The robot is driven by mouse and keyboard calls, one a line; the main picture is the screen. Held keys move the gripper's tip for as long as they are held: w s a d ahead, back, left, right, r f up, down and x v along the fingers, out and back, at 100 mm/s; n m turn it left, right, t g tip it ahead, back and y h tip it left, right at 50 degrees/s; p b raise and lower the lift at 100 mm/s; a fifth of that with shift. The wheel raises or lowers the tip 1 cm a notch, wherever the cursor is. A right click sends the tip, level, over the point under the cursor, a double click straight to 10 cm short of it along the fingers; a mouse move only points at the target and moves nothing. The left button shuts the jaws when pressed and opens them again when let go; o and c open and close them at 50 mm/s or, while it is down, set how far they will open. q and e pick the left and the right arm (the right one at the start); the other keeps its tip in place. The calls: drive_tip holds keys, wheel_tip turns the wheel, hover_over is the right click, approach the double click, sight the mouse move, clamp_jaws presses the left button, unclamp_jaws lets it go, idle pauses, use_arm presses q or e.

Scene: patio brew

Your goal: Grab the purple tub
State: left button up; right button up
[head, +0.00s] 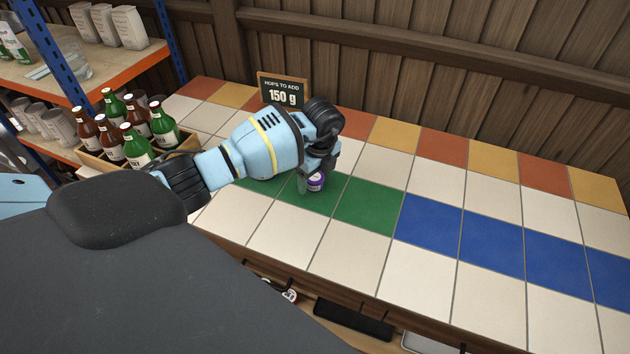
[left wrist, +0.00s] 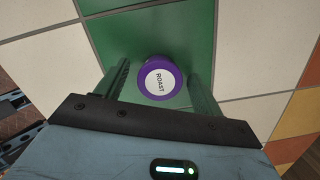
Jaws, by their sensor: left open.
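The purple tub (left wrist: 174,93) stands on a green tile, its round lid labelled ROAST facing the left wrist camera. In the head view only part of the tub (head: 317,181) shows, below my left gripper (head: 306,186). In the left wrist view my left gripper (left wrist: 160,88) is open, with one finger on each side of the tub. Gaps show between the fingers and the tub, so nothing is held. My right gripper is not in view.
The tiled counter (head: 490,203) is clear to the right. A crate (head: 95,162) of several bottles stands at the left. A sign (head: 283,92) reading 150 g stands at the back, behind my left arm. Shelves (head: 108,67) with cans and bags are at far left.

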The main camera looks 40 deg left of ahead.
sight(314, 177)
use_arm(q)
drive_tip(key=shift+f, duration=0.3)
drive_tip(key=shift+c, duration=0.3)
drive_tip(key=c, duration=1)
drive_tip(key=shift+o, duration=0.2)
drive_tip(key=shift+r, duration=0.85)
wheel_tip(314, 177, up, 2)
drive_tip(key=shift+s+a+r, duration=0.1)
drive_tip(key=shift+s, duration=0.05)
drive_tip(key=s, duration=0.5)
drive_tip(key=s+a, duration=0.1)
drive_tip(key=s, duration=0.4)
drive_tip(key=s+r+p, duration=0.1)
drive_tip(key=s, duration=0.4)
drive_tip(key=shift+s+a+r, duration=0.1)
drive_tip(key=shift+s+a, duration=0.15)
drive_tip(key=shift+s, duration=0.1)
